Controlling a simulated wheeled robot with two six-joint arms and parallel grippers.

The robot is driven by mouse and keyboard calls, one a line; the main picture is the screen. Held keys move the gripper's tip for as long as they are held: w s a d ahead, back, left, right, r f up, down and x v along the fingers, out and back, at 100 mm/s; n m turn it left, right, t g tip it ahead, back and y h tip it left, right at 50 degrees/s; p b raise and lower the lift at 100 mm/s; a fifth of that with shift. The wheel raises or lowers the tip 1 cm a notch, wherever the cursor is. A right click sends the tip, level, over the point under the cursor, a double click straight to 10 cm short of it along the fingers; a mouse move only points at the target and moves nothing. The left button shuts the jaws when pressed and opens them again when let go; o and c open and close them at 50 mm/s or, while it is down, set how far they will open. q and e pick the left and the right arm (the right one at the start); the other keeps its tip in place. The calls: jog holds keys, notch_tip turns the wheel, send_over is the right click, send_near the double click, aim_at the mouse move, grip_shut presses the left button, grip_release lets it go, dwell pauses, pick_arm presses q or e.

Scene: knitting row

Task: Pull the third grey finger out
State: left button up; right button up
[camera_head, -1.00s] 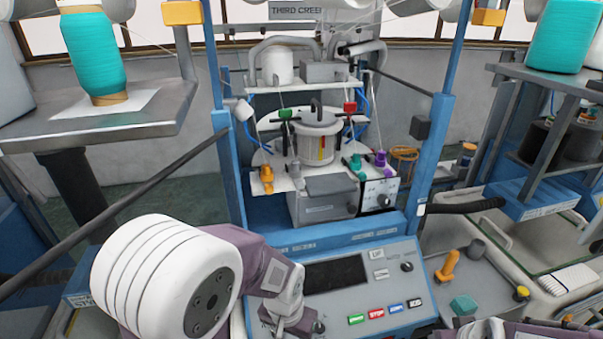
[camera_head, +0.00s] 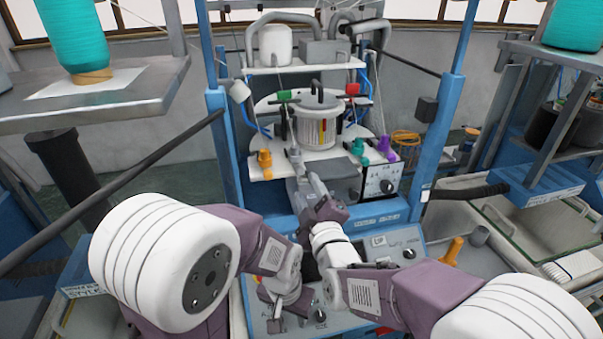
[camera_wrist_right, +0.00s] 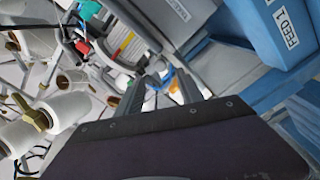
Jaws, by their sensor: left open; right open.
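The knitting head is a light grey drum (camera_head: 316,133) with yellow and red stripes, on a white plate (camera_head: 320,159). A slim grey piece (camera_head: 294,157), perhaps a grey finger, stands between the drum and an orange knob (camera_head: 265,158); I cannot tell which finger is the third. My right gripper (camera_head: 312,182) is open in front of the plate and partly covers the area around that piece. In the right wrist view its two fingers (camera_wrist_right: 160,88) are apart, with the striped drum (camera_wrist_right: 124,46) beyond them. My left gripper (camera_head: 294,318) is open, low over the control panel.
Teal (camera_head: 360,150) and purple (camera_head: 385,149) knobs stand at the plate's right. Blue posts (camera_head: 440,125) flank the machine. A dark rod (camera_head: 130,190) crosses at left. My arms hide much of the control panel (camera_head: 395,243).

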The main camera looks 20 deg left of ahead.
aim_at(300, 173)
jog(key=p+x, duration=0.2)
jog(key=x, duration=0.4)
jog(key=shift+w+a, duration=0.15)
jog(key=shift+a, duration=0.15)
jog(key=shift+w+a, duration=0.15)
jog(key=shift+w, duration=0.15)
grip_shut()
dwell(0.7)
